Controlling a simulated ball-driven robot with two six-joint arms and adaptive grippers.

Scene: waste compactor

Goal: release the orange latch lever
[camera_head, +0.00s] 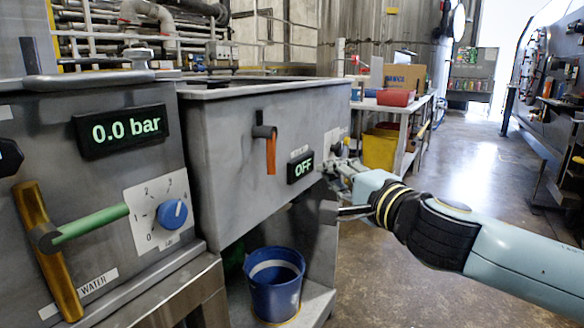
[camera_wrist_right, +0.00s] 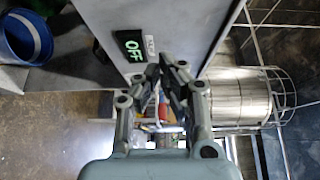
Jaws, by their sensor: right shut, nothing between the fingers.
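The orange latch lever (camera_head: 271,155) hangs down from a dark pivot on the front of the grey metal compactor box (camera_head: 227,140) in the head view. It is left of the display reading OFF (camera_head: 300,168). My right gripper (camera_head: 337,168) is to the right of that display, near the box's right end, apart from the lever. In the right wrist view my gripper (camera_wrist_right: 164,77) has its fingertips together with nothing between them; the OFF display (camera_wrist_right: 130,46) is up and left. The lever cannot be made out there. My left gripper is not in view.
A panel at left has a 0.0 bar display (camera_head: 122,130), a blue knob (camera_head: 172,213) and a green-handled lever (camera_head: 90,228). A blue bucket (camera_head: 274,288) stands below the box. A side table (camera_head: 393,104) is behind my right arm. The floor at right is open.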

